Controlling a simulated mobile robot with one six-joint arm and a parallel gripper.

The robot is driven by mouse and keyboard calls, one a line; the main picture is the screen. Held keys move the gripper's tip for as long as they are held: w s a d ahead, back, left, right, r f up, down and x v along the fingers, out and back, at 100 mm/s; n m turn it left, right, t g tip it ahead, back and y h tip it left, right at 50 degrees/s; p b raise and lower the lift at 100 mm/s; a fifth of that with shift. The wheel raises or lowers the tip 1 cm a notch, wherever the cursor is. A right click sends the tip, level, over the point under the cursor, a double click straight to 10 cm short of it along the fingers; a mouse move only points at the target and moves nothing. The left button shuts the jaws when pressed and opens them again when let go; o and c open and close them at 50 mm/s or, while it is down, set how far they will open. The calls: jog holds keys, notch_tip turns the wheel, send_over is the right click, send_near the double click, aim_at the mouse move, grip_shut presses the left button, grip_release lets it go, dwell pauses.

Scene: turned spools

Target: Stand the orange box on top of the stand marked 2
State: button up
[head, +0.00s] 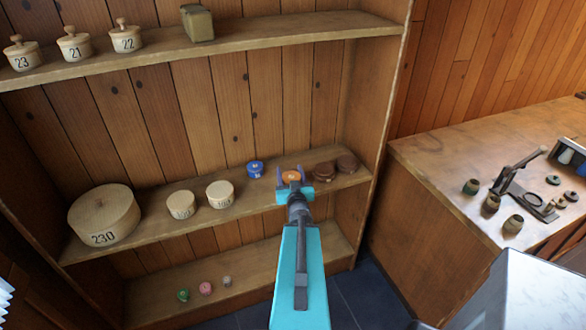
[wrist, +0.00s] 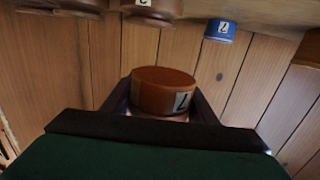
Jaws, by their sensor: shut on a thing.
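The orange box (head: 291,176) is a short round piece held between the fingers of my gripper (head: 290,180), in front of the middle shelf. In the wrist view the orange box (wrist: 163,88) shows a pale label with a dark mark, and wall planks lie behind it. My gripper (wrist: 160,108) is shut on its sides. Two brown turned pieces, the nearer one (head: 322,173) and the farther one (head: 347,163), stand just right of it on the shelf. One brown piece (wrist: 153,8) shows a partly cut-off label in the wrist view. I cannot read which is marked 2.
A blue piece (head: 255,169) stands left of my gripper. Pale wooden drums, the largest (head: 104,215) marked 230, stand farther left. Lidded pots (head: 74,44) are on the top shelf, small spools (head: 205,288) on the bottom one. A workbench (head: 440,170) is at right.

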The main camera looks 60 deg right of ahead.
jog(key=shift+w+d+f+b, duration=0.3)
jog(key=shift+d+b, duration=0.3)
jog(key=shift+b, duration=0.75)
jog(key=b, duration=0.3)
jog(key=shift+w+d, duration=0.3)
jog(key=shift+d, duration=0.1)
jog(key=d+b, duration=0.1)
jog(key=b, duration=0.4)
jog(key=shift+w+d, duration=0.1)
jog(key=shift+w, duration=0.05)
jog(key=shift+w+d+f, duration=0.1)
jog(key=shift+w+d, duration=0.4)
jog(key=shift+d, duration=0.55)
jog(key=shift+w+d, duration=0.5)
jog(key=shift+d, duration=0.6)
jog(key=shift+w+d+f, duration=0.1)
jog(key=shift+w+d, duration=0.4)
jog(key=shift+d, duration=0.55)
jog(key=shift+w+d, duration=0.2)
jog(key=shift+d, duration=0.1)
jog(key=shift+f+b, duration=0.6)
jog(key=shift+f, duration=1.15)
jog(key=shift+f, duration=0.2)
